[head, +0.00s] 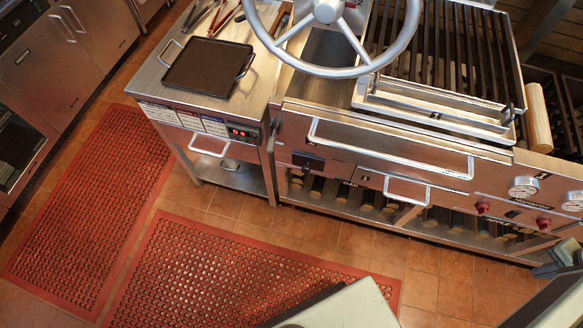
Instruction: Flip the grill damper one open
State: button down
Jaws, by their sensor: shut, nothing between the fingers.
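The char grill (400,140) stands at the upper right, with a steel front and dark grate bars (440,50) on top. No part is clearly labelled as damper one. Its front carries a small dark fitting (308,160) at the left, another dark fitting (513,214) farther right, and two red knobs (483,208) (544,223). These are too small to tell which is a damper or whether one is open. My gripper is not visible; only pale and dark parts of my own body show along the bottom and right edges.
A large handwheel (388,58) and long bar handles (390,150) stand out from the grill. A steel side table (170,95) holds a black griddle plate (208,66) and tongs (222,20). Red mats (230,270) lie on the tiled floor, which is clear before the grill.

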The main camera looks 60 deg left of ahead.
aim_at(307, 163)
jog(key=u, duration=0.05)
jog(key=k, duration=0.25)
jog(key=u, duration=3.45)
